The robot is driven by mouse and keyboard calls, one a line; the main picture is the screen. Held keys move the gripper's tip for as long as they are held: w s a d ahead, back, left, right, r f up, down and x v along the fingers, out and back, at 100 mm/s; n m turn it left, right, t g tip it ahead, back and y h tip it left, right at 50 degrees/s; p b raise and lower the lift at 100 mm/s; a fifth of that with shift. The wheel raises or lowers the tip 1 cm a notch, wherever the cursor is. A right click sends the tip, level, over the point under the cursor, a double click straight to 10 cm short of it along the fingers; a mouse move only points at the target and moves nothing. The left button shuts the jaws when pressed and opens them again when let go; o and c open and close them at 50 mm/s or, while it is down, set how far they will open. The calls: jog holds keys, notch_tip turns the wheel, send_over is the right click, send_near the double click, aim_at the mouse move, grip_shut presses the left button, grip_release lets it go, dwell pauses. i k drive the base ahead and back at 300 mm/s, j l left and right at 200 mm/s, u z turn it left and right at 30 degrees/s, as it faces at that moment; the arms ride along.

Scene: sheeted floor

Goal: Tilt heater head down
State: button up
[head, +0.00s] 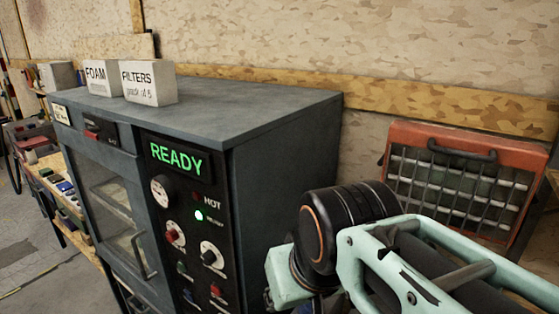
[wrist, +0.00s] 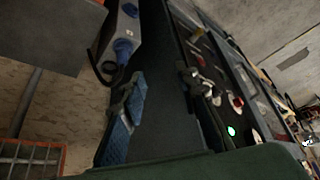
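The heater head (head: 521,168) is an orange-red housing with a wire grille over pale panels, at the right of the head view. It stands nearly upright, its grille facing my side, with a dark handle (head: 462,151) along its top. My arm covers its lower part. A corner of its orange frame and grille (wrist: 38,147) shows at the lower left of the wrist view. My gripper (wrist: 162,78) shows in the wrist view with its two blue-padded fingers apart and nothing between them. It is apart from the heater head. In the head view my arm hides the gripper.
A dark grey cabinet (head: 290,130) with a glass door stands at left, its panel (head: 185,230) showing green READY and knobs. White boxes marked FOAM (head: 101,78) and FILTERS (head: 149,83) sit on top. A grey box with blue knobs (wrist: 122,30) shows in the wrist view.

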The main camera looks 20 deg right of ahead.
aim_at(481, 186)
jog(key=z, duration=1.65)
